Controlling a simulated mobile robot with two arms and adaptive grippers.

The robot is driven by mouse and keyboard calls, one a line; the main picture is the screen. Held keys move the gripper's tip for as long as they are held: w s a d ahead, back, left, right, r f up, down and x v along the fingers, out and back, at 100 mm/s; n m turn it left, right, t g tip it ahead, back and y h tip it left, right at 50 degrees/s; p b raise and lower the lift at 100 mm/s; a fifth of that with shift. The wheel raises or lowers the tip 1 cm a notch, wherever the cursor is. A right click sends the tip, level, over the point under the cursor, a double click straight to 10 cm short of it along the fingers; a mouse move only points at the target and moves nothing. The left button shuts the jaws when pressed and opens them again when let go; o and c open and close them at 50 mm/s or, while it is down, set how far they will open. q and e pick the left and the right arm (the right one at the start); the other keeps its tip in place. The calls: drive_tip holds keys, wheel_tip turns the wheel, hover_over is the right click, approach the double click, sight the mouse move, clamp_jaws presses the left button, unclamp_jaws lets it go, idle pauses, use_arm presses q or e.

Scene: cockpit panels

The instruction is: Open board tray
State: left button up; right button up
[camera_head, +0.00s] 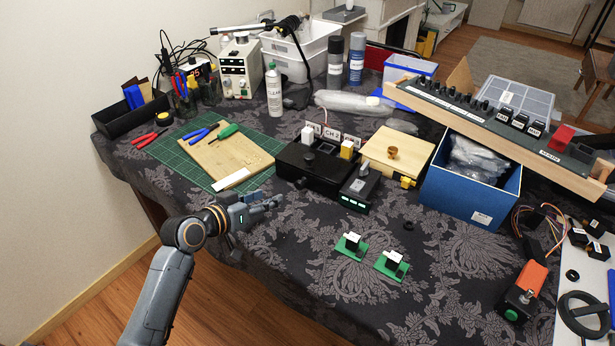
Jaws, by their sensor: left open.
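No label reading board tray can be made out. A low box with a pale wooden top (412,148), a brass knob (392,152) and a yellow piece (408,182) at its front sits mid-table, its top lying flat. Left of it stands a black box (308,165) with white and yellow blocks on top and a CH 2 label behind. Two small green boards (351,248) (392,266) with black and white parts lie on the cloth in front. My left gripper (272,202) is open and empty over the table's front left edge, left of and nearer than these boxes. My right gripper is not in view.
A black module (358,190) with green lights stands before the wooden-topped box. A blue bin (468,190) stands right of it, under a long sloped panel (510,125). A green mat (165,150) with tools lies left. The cloth (320,290) is clear at front.

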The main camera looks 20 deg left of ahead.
use_arm(q)
drive_tip(key=shift+w+d+f, duration=0.1)
drive_tip(key=shift+w, duration=0.25)
approach(297, 184)
drive_tip(key=shift+x, duration=1.25)
drive_tip(key=x, duration=0.5)
drive_tip(key=shift+w+d+f, duration=0.15)
drive_tip(key=shift+w+d, duration=0.05)
drive_tip(key=shift+w, duration=0.15)
drive_tip(key=shift+w+d+f, duration=0.25)
drive_tip(key=shift+w, duration=0.35)
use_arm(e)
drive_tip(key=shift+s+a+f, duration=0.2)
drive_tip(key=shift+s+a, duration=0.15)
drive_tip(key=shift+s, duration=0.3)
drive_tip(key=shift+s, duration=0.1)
use_arm(q)
clamp_jaws()
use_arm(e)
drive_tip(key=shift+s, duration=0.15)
